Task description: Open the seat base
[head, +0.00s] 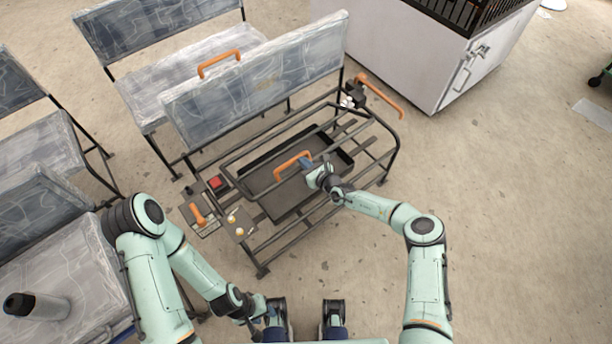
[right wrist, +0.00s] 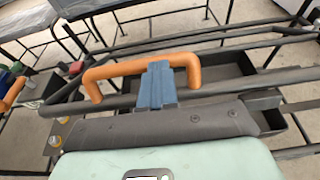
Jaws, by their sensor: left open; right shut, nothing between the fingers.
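The seat base is a black tubular frame (head: 255,262) with a dark tray (head: 262,178) inside, below a grey seat back (head: 265,80). An orange handle (head: 289,166) stands over the tray; it also shows in the right wrist view (right wrist: 120,68). My right gripper (head: 308,163) is at the right end of this handle. In the right wrist view its blue-grey fingers (right wrist: 157,85) are shut together and overlap the handle's bar; I cannot tell whether they touch it. My left gripper (head: 265,310) is open and empty, low near the bottom edge, away from the frame.
Another orange handle (head: 380,95) sticks out at the frame's right end. An orange lever (head: 197,214) and a red button (head: 216,183) are at its left end. Benches (head: 180,75) stand behind and left. A white cabinet (head: 420,50) is at the back. The floor right is clear.

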